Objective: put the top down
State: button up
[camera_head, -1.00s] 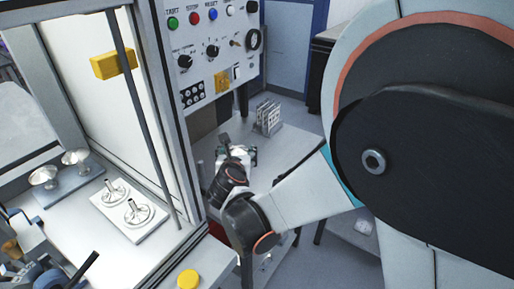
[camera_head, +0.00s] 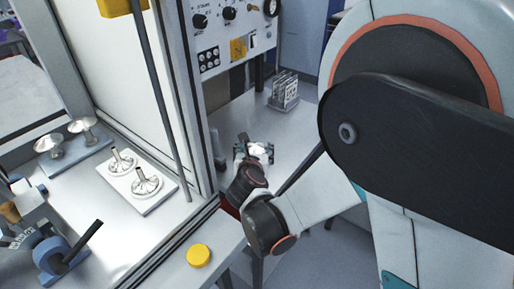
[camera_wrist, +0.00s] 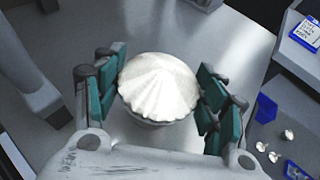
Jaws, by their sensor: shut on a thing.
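The top is a pale, shiny, fluted cone-shaped piece (camera_wrist: 158,85), seen from above in the wrist view. My gripper (camera_wrist: 160,92) has its green-padded fingers on the left and right of the top and is shut on it. A grey table surface shows below and around it; the gap under the top cannot be judged. In the head view my gripper (camera_head: 256,150) is over the grey table (camera_head: 298,125) beyond the cabinet. The top is too small there to tell apart from the fingers.
Inside the cabinet, two metal mushroom-shaped pieces stand on a blue-grey block (camera_head: 75,155), and two flanged pieces on a white plate (camera_head: 150,202). A small rack (camera_head: 285,92) stands at the table's back. Blue bins (camera_wrist: 265,108) and small metal parts are at right in the wrist view.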

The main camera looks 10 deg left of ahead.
jog(key=o, duration=1.2)
jog(key=shift+r, duration=0.1)
jog(key=p+v, duration=0.3)
jog(key=v, duration=0.9)
